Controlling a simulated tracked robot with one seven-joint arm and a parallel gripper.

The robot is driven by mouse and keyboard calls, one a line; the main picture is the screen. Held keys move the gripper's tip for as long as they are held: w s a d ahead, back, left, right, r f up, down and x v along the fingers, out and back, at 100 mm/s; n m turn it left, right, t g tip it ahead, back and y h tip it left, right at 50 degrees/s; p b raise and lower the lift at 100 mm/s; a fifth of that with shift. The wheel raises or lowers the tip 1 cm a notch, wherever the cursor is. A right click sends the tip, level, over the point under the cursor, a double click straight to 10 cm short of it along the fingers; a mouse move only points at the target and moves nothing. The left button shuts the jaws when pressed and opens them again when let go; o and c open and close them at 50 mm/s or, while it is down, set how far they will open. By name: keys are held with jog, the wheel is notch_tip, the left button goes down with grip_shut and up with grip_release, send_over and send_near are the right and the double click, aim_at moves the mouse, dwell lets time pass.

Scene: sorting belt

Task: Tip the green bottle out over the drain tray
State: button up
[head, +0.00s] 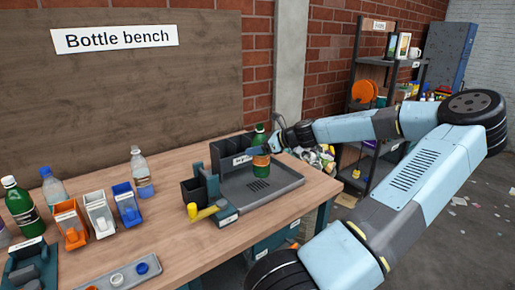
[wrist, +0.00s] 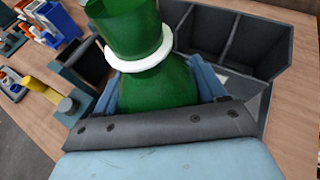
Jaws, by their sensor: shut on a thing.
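The green bottle (head: 260,140) has an orange label band and stands about upright at the dark grey drain tray (head: 288,181), near its back edge. I cannot tell whether its base touches the tray. My gripper (head: 266,149) is shut on the bottle from the right side. In the wrist view the green bottle (wrist: 155,85) fills the middle, its white ring and green top towards the upper left. My gripper's blue fingers (wrist: 158,88) lie on both sides of it. The bottle's lower part is hidden there.
Dark open bins (head: 238,166) stand behind the tray. Orange, white and blue small bins (head: 100,214), clear bottles (head: 142,175) and another green bottle (head: 20,203) stand further left. A caps tray (head: 130,276) lies in front.

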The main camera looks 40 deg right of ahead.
jog(key=d+f+n+h, duration=0.3)
jog(key=h, duration=0.1)
jog(key=d+f+n+h, duration=0.3)
jog(key=h, duration=0.1)
jog(key=d+f+n+t+h, duration=0.1)
jog(key=d+f+n+h, duration=0.2)
jog(key=shift+w+d+f+n+h, duration=0.1)
jog(key=shift+w+d+n+h, duration=0.2)
jog(key=shift+h, duration=0.1)
jog(key=shift+s+a+r+n+t+h, duration=0.15)
jog(key=shift+r+n+t+h, duration=0.45)
jog(key=shift+r+n+h, duration=0.65)
jog(key=shift+y, duration=0.25)
dwell(2.8)
